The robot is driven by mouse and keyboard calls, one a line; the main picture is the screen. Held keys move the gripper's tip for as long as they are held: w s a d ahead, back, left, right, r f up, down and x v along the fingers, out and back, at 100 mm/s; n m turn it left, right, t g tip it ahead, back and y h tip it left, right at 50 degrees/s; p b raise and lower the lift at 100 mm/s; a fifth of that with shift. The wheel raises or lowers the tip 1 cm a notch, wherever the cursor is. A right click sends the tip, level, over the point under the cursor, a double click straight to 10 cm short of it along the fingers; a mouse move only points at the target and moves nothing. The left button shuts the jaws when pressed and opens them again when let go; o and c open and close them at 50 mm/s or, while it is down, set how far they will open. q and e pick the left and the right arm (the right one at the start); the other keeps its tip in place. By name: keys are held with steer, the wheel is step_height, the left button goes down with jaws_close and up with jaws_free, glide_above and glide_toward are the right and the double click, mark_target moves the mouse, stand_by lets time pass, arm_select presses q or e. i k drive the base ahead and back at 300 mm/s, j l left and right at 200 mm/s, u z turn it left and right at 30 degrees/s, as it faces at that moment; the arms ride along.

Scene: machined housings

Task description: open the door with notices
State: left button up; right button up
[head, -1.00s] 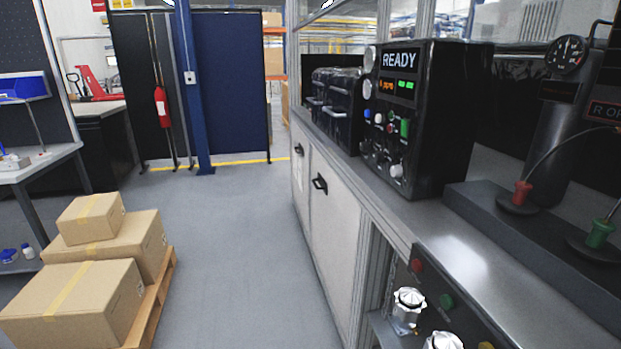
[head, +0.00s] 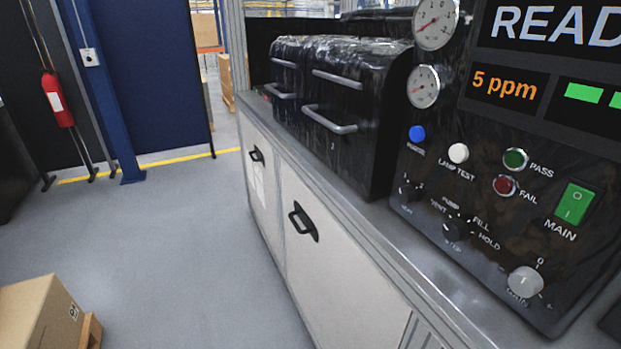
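Two pale cabinet doors sit under the bench in the head view. The farther door (head: 266,206) has light paper sheets, likely the notices (head: 258,188), on its face, and a black handle (head: 256,155) near its top. The nearer door (head: 335,270) is plain, with a black handle (head: 303,221) near its upper left. Both doors look closed. The print on the sheets is too small to read. Neither of my grippers is in view.
The bench top (head: 372,225) carries black drawer units (head: 345,110) and a black test panel (head: 480,190) with gauges and knobs. A cardboard box (head: 38,315) on a pallet stands at lower left. The grey floor (head: 190,240) before the doors is clear.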

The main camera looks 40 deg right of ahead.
mark_target(257, 153)
steer(key=i+z, duration=0.4)
steer(key=i+j+z, duration=0.1)
steer(key=i+z, duration=0.3)
steer(key=i, duration=0.1)
